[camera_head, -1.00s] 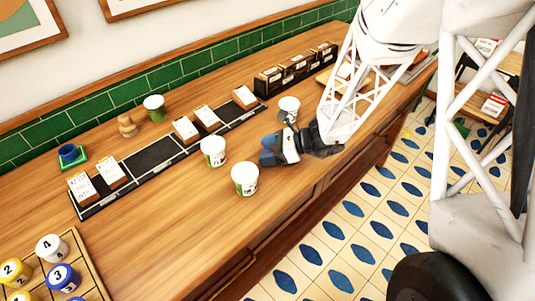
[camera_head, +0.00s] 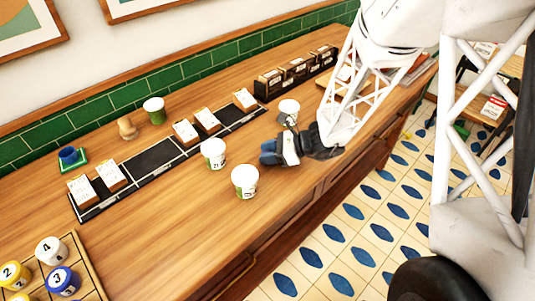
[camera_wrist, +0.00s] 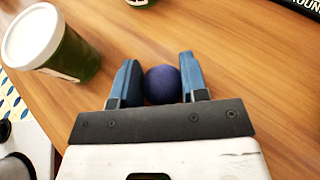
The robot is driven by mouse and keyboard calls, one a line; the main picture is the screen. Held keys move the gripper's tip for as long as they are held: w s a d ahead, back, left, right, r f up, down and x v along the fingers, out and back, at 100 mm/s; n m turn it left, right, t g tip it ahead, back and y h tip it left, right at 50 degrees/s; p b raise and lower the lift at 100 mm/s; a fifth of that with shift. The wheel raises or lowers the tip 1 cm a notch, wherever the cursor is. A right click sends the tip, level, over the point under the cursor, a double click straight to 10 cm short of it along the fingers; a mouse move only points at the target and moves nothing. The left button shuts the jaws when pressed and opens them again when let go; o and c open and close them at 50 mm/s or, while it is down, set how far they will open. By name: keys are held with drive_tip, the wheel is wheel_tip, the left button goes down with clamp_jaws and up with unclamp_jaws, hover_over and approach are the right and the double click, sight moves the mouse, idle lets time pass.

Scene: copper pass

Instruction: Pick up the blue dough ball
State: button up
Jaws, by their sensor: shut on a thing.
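The blue dough ball (camera_wrist: 162,85) is between my gripper's two blue fingers in the wrist view. My gripper (camera_wrist: 162,82) is shut on it, with a finger at each side of the ball. In the head view my gripper (camera_head: 272,152) is low over the wooden counter, to the right of two white-and-green cups. The ball cannot be made out in the head view. Whether it touches the counter is hard to tell.
One cup (camera_head: 245,181) stands close to my gripper's left, another cup (camera_head: 213,153) beyond it, and a third cup (camera_head: 289,111) behind. A black card rail (camera_head: 152,158) runs along the counter. A wooden tray with numbered pots (camera_head: 52,249) is at lower left.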

drive_tip(key=shift+r, duration=1.05)
drive_tip(key=shift+s+d+r, duration=0.15)
drive_tip(key=shift+s+r, duration=0.3)
drive_tip(key=shift+r, duration=0.25)
drive_tip(key=s+d, duration=0.1)
drive_tip(key=s, duration=0.3)
drive_tip(key=s+d+r, duration=0.1)
drive_tip(key=s+d, duration=0.1)
drive_tip(key=s, duration=0.3)
drive_tip(key=s+d, duration=0.2)
drive_tip(key=s, duration=0.3)
drive_tip(key=shift+s+r, duration=0.15)
drive_tip(key=shift+r, duration=0.05)
